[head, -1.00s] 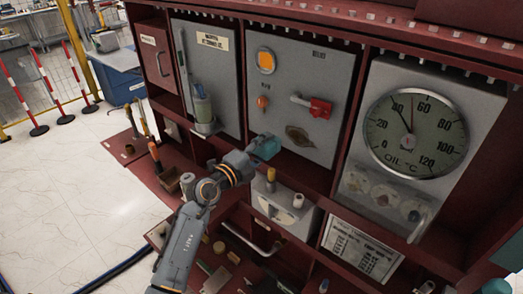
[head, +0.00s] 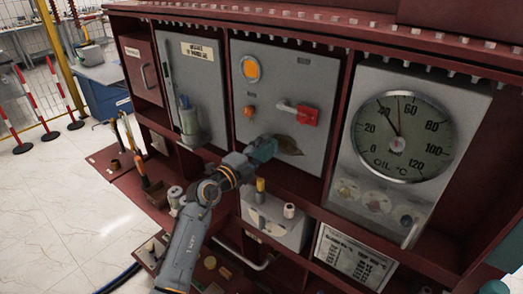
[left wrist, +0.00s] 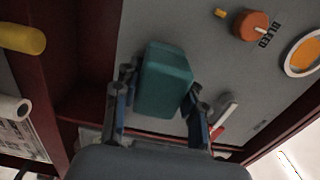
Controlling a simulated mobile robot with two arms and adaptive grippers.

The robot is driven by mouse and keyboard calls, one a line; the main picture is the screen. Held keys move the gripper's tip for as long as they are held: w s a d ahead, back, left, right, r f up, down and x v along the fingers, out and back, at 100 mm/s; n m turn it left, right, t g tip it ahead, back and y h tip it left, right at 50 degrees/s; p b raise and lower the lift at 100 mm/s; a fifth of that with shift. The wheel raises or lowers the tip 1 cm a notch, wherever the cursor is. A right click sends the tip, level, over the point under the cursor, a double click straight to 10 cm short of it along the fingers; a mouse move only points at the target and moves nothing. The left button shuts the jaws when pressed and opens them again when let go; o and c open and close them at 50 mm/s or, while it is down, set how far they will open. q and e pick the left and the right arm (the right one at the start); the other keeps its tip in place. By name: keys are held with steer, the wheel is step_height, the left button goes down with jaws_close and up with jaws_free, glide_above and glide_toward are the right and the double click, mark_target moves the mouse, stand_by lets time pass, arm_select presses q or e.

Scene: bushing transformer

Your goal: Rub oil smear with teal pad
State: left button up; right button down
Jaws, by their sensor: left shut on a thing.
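The oil smear (head: 289,146) is a brown, leaf-shaped stain low on the grey middle panel (head: 282,85). My left gripper (head: 260,150) is shut on the teal pad (head: 264,147), a small block, at the smear's left edge. The pad overlaps the smear's left end in the head view; I cannot tell if it touches the panel. In the left wrist view the pad (left wrist: 163,78) sits between the two fingers (left wrist: 158,100) in front of the grey panel, and the smear is not visible there. My right gripper is not in view.
A red-handled valve (head: 302,112) and an orange knob (head: 249,112) stick out above the smear. The oil dial (head: 402,137) is to the right. Below, a grey box (head: 275,222) carries a yellow cylinder (head: 260,185) and a white roll (head: 289,210). A bottle holder (head: 190,125) hangs left.

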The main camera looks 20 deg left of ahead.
arm_select(q)
steer(key=shift+x, duration=0.85)
steer(key=d+p, duration=0.1)
steer(key=s+d+p, duration=0.1)
steer(key=shift+r+p, duration=0.2)
steer(key=shift+p, duration=0.2)
steer(key=shift+s+d+f+p, duration=0.1)
steer(key=shift+s+d+p, duration=0.2)
steer(key=shift+d+p, duration=0.4)
steer(key=shift+s+d+p, duration=0.25)
steer(key=shift+d+p, duration=0.7)
steer(key=shift+d, duration=0.25)
steer(key=shift+s+d+p, duration=0.3)
steer(key=shift+d+p, duration=0.15)
steer(key=shift+d, duration=0.35)
